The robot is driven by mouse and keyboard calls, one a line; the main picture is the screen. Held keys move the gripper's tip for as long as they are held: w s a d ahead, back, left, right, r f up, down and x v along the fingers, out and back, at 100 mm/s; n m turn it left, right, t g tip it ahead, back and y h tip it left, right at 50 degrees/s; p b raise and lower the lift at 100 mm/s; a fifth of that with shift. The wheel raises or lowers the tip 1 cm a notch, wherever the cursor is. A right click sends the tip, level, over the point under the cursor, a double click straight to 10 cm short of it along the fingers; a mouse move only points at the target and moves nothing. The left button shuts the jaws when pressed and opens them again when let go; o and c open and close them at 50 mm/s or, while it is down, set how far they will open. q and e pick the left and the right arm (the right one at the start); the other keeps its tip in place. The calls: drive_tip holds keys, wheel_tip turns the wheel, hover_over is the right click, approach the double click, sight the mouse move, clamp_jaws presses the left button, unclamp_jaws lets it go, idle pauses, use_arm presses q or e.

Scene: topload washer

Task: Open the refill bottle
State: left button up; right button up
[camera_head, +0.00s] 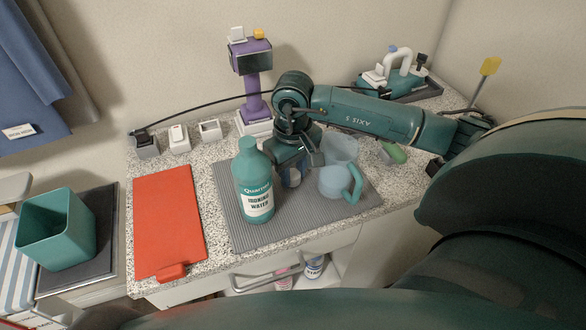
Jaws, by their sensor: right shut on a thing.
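A teal bottle (255,190) labelled "Quartz" and "Ironing Water" stands upright on the grey ribbed mat (238,238). Its neck top is teal; I cannot tell a separate cap from the neck. My right gripper (297,160) points down just behind and to the right of this bottle. It is shut on a small dark blue container (293,178) with a pale patch, which is partly hidden by the gripper and looks to be at the mat. A pale blue translucent jug (331,182) with a teal handle stands just right of it. My left gripper is not in view.
A red board (168,220) lies on the left of the speckled counter. A purple device (254,85) stands at the back, and a teal iron-like appliance (400,80) at the back right. A teal bin (55,230) stands left. The mat's front is clear.

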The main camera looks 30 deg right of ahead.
drive_tip(key=shift+f, duration=0.15)
drive_tip(key=o, duration=0.6)
drive_tip(key=shift+f+b, duration=0.1)
drive_tip(key=shift+b, duration=0.2)
drive_tip(key=o, duration=0.4)
